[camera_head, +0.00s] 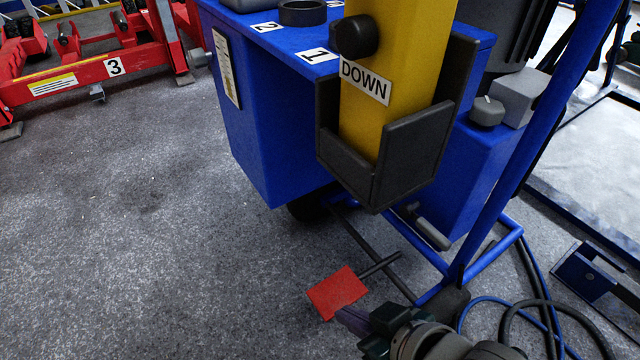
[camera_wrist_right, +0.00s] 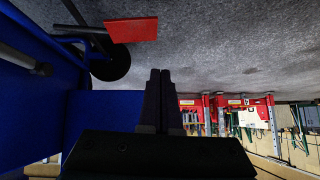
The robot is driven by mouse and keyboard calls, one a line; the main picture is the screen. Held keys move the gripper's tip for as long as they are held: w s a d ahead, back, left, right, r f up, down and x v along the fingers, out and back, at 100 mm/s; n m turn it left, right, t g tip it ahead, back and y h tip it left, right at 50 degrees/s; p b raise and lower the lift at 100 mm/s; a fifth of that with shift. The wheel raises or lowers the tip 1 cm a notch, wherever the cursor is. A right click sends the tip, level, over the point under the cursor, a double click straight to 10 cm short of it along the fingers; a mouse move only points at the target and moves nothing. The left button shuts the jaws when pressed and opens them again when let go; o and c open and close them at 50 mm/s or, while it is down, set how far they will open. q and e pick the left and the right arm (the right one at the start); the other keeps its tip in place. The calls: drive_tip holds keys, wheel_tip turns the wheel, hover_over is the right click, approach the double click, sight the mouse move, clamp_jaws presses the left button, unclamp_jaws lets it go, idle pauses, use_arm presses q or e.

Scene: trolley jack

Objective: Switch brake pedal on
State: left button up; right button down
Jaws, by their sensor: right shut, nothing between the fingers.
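The brake pedal is a flat red plate (camera_head: 338,292) on a dark rod, low beside the blue trolley (camera_head: 268,130) in the head view. In the right wrist view the red plate (camera_wrist_right: 131,30) shows near the top, left of centre, apart from the fingers. My right gripper (camera_head: 350,319) comes in from the bottom of the head view, with its fingertips close to the plate's lower right edge. Whether they touch cannot be told. In the right wrist view the fingers (camera_wrist_right: 160,80) are together with nothing between them. My left gripper does not show.
A yellow post marked DOWN (camera_head: 395,70) stands in a black holder on the trolley. A blue bar (camera_head: 545,130) and dark hoses (camera_head: 540,305) lie right of the pedal. Red equipment (camera_head: 90,70) stands at the far left. The grey floor left of the pedal is clear.

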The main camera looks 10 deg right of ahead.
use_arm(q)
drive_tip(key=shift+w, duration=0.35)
use_arm(e)
drive_tip(key=shift+w, duration=0.3)
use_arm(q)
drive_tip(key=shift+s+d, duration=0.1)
use_arm(e)
drive_tip(key=shift+s, duration=0.15)
drive_tip(key=s+d+r+m+g+h, duration=0.15)
drive_tip(key=s+d+r, duration=0.25)
drive_tip(key=s+r, duration=0.4)
drive_tip(key=s+d+r+g+h, duration=0.2)
drive_tip(key=s+d+r+g, duration=0.15)
drive_tip(key=s+r, duration=0.45)
use_arm(q)
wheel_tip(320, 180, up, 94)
drive_tip(key=p, duration=9.4)
use_arm(e)
wheel_tip(320, 180, up, 96)
drive_tip(key=w, duration=0.2)
drive_tip(key=shift+w+d, duration=0.3)
drive_tip(key=shift+d, duration=0.05)
